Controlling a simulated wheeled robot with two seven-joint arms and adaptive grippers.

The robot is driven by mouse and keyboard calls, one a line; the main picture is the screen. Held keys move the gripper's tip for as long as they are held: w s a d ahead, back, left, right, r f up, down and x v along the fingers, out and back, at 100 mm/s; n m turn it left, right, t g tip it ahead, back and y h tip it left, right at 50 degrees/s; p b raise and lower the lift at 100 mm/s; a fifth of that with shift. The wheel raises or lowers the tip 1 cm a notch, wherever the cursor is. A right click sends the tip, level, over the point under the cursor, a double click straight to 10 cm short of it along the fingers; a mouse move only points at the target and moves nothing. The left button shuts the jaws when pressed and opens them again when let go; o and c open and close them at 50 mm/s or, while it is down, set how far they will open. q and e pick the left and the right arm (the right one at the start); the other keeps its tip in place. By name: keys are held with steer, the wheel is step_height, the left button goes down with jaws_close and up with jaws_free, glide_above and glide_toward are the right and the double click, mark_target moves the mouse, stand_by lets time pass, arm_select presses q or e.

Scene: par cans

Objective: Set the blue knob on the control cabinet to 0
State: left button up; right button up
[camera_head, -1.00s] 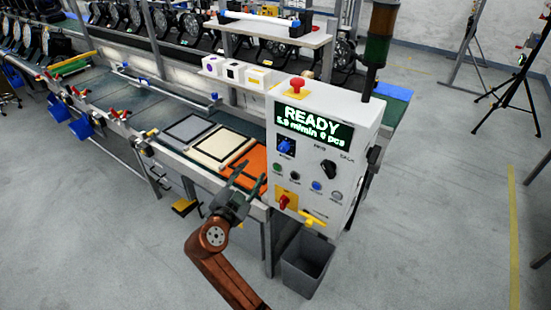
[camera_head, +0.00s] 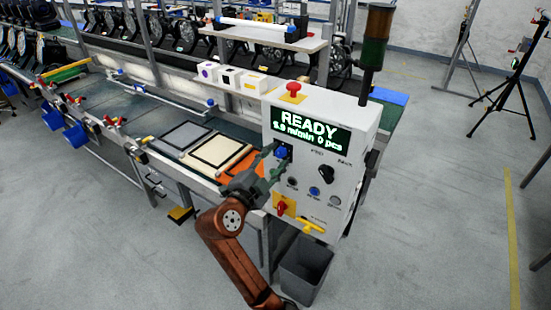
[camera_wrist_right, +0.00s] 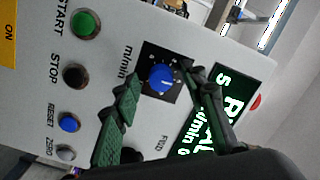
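The control cabinet (camera_head: 350,122) is a light grey box with a lit display (camera_head: 310,128) reading READY. Its blue knob (camera_head: 281,152) sits on a black square plate below the display's left end. In the right wrist view the blue knob (camera_wrist_right: 161,78) is near the middle, labelled m/min. My right gripper (camera_head: 270,160) is at the cabinet's front; in the wrist view its open green fingers (camera_wrist_right: 162,92) lie on either side of the knob, with a gap showing. I cannot tell whether they touch it. The dial's pointer setting is too small to read. My left gripper is not in view.
A red mushroom button (camera_head: 294,88) tops the cabinet. A black knob (camera_head: 326,171), small buttons, a red switch (camera_head: 281,208) and a yellow handle (camera_head: 312,226) are on its front. A grey bin (camera_head: 306,266) stands below. The conveyor (camera_head: 150,125) with framed panels lies left.

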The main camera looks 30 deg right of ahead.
jaws_close()
stand_by(0.4)
